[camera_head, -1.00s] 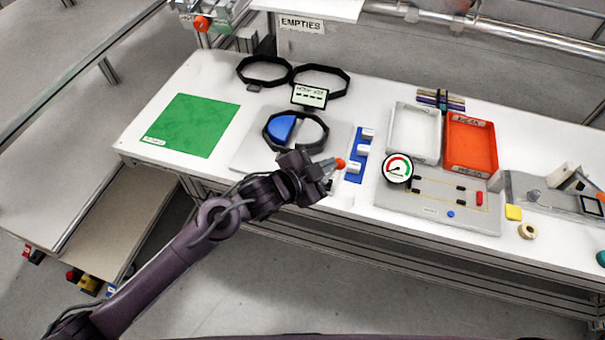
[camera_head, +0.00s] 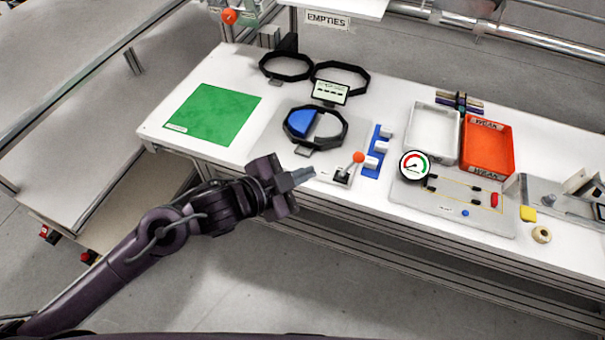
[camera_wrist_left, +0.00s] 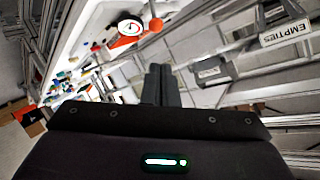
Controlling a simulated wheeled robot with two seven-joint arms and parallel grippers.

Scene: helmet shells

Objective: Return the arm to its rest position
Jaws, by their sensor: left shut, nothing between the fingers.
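My left arm comes in from the lower left of the head view. Its gripper (camera_head: 303,176) is shut and empty, in front of the table's front edge and short of the lever with the orange-red knob (camera_head: 358,157). The gripper is apart from everything on the table. In the left wrist view the shut fingers (camera_wrist_left: 160,84) point away over a tilted view of the bench and the EMPTIES sign (camera_wrist_left: 285,33). My right gripper is in neither view.
The white table (camera_head: 270,95) holds a green mat (camera_head: 212,115), black octagonal rings (camera_head: 340,76), a blue half-disc (camera_head: 301,122) in one ring, a white tray (camera_head: 432,132), a red tray (camera_head: 487,148) and a gauge (camera_head: 414,165). Open floor (camera_head: 300,290) lies in front of the table.

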